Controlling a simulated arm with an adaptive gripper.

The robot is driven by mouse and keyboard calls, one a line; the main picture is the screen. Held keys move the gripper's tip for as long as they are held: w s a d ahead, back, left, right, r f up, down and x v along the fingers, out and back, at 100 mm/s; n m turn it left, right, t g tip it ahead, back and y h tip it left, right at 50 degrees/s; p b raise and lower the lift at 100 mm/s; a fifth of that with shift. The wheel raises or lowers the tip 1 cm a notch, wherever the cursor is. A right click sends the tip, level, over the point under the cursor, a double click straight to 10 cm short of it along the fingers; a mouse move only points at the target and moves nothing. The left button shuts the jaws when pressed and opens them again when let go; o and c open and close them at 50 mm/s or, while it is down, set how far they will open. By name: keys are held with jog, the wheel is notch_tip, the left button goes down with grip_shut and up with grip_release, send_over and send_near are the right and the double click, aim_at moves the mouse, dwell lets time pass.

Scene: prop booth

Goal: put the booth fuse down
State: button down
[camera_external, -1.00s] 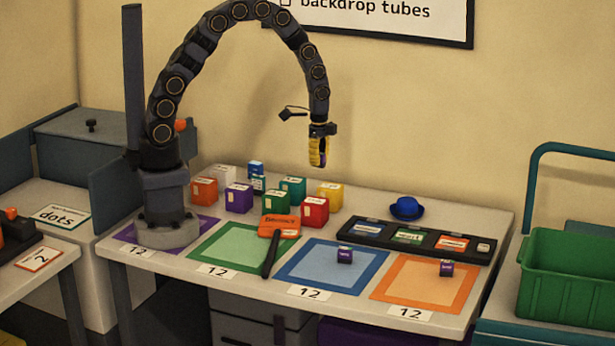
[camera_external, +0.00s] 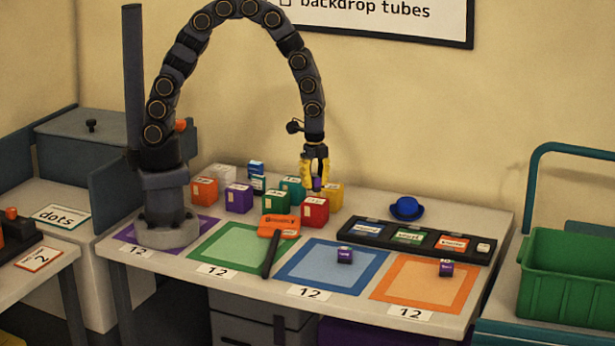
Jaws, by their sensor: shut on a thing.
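My gripper (camera_external: 316,184) has yellow fingers and points down above the back of the table. It is shut on a small purple piece (camera_external: 317,184), which I take to be the booth fuse. The fingers cover most of it. It is in front of the yellow box (camera_external: 331,199) in the picture, just above the red box (camera_external: 315,211). I cannot tell how far it is above the table. Two similar small purple cubes stand on the mats, one on the blue mat (camera_external: 299,272) and one on the orange mat (camera_external: 392,292).
Several coloured boxes crowd the back middle. An orange paddle (camera_external: 279,226) with a black handle lies over the green mat (camera_external: 212,260). A black tray (camera_external: 366,240) with coloured cards and a blue hat (camera_external: 406,208) are on the right. The blue and orange mats have free room.

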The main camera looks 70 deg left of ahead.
jog(key=s+d+m, duration=0.5)
jog(key=s+d, duration=0.5)
send_over(350, 286)
notch_tip(350, 286, down, 9)
jog(key=shift+s+f, duration=0.1)
jog(key=shift+f, duration=0.1)
jog(key=shift+d+f+m, duration=0.1)
jog(key=shift+f+m, duration=0.15)
jog(key=shift+m, duration=0.05)
jog(key=shift+f, duration=1.45)
jog(key=c, duration=1.1)
grip_release()
jog(key=shift+f, duration=0.15)
